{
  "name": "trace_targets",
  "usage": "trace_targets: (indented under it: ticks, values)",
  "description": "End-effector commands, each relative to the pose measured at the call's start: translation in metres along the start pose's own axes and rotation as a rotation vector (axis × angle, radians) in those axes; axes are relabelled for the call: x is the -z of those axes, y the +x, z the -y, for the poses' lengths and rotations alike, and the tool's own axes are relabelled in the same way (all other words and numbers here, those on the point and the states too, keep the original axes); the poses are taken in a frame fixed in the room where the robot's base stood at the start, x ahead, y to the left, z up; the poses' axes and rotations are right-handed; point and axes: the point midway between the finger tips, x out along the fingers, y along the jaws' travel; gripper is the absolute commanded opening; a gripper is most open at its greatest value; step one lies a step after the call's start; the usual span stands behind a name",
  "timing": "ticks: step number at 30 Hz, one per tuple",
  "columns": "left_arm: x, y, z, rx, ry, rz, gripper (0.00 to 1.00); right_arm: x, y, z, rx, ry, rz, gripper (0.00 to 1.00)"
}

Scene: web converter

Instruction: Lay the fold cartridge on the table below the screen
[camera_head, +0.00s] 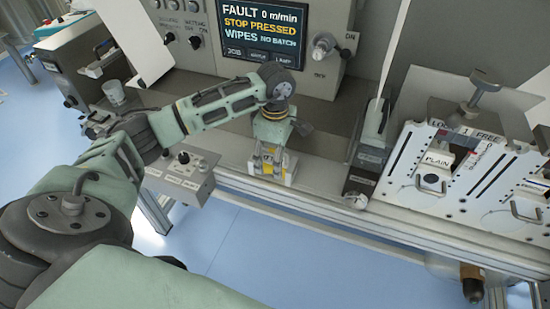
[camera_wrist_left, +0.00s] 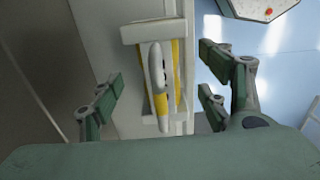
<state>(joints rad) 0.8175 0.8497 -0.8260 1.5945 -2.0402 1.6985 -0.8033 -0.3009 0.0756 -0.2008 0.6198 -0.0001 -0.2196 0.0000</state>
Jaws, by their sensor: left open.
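The fold cartridge (camera_head: 280,177) appears to be the white and yellow piece at the table's front edge, below the screen (camera_head: 258,30). In the left wrist view it (camera_wrist_left: 176,72) is a white frame with yellow strips and a raised pale handle (camera_wrist_left: 157,75). It rests on the pale table surface (camera_head: 233,152). My left gripper (camera_head: 272,166) points down over it and partly hides it in the head view. In the left wrist view my left gripper (camera_wrist_left: 160,82) is open, its fingers apart on either side of the cartridge, with gaps showing. My right gripper is not seen.
A small control box (camera_head: 183,174) with a knob sits left of the cartridge at the table edge. To the right stand a dark upright block (camera_head: 362,172) and a slotted station with a cartridge marked PLAIN (camera_head: 433,181).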

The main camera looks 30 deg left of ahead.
Motion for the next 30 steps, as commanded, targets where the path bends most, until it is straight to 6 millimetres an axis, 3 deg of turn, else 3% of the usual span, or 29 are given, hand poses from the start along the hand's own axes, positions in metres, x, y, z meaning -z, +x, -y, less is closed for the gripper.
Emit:
trace_targets:
  ticks: [6,15,21,30]
  values:
    - [0.0,-0.043,-0.002,-0.009,0.0,0.001,0.7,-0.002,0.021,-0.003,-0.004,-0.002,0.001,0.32]
    - [0.0,-0.098,-0.001,-0.004,0.0,0.001,0.7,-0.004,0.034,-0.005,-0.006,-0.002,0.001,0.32]
    - [0.0,-0.111,0.0,-0.002,0.0,0.0,0.7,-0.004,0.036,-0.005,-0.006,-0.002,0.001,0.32]
    - [0.0,-0.112,0.0,0.0,0.0,0.0,0.7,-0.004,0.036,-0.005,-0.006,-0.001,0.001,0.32]
